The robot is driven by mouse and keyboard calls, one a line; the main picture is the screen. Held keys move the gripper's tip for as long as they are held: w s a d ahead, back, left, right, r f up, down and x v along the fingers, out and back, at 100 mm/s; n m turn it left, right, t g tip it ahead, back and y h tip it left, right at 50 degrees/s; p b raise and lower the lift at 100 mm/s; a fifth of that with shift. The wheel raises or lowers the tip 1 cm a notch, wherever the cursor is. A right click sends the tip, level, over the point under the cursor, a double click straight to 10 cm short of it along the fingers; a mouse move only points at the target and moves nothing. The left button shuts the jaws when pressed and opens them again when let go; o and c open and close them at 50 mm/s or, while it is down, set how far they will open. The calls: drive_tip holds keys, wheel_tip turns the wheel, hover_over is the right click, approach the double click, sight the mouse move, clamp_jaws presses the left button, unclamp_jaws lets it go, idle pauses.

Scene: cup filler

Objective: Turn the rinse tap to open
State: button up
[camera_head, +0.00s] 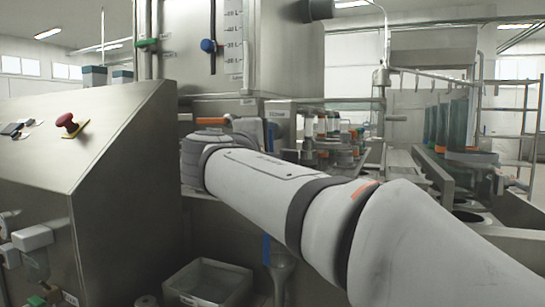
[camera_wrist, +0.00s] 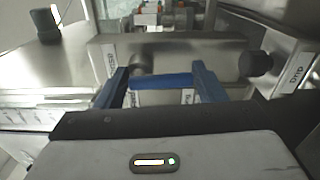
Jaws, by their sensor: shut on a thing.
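In the wrist view, my gripper (camera_wrist: 160,72) has its two blue fingers on either side of a blue bar-shaped tap handle (camera_wrist: 163,81). The handle lies crosswise and spans the gap between the fingers, which are shut on its ends. It sits in front of a metal panel with small labels; I cannot read the one by the handle, so I cannot confirm it is the rinse tap. In the head view my arm runs from the lower right toward the machine, and the fingers and held handle cannot be made out clearly there.
A red button (camera_head: 68,122) and grey bin (camera_head: 207,283) are near.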

drive_tip(key=shift+a+f+m+b, duration=0.15)
drive_tip(key=shift+m+b, duration=0.15)
drive_tip(key=shift+m, duration=0.2)
drive_tip(key=o, duration=1)
drive_tip(key=p+v, duration=0.1)
drive_tip(key=v, duration=0.6)
drive_tip(key=shift+s+a+p, duration=0.15)
drive_tip(key=shift+s+p, duration=0.15)
drive_tip(key=shift+s, duration=0.05)
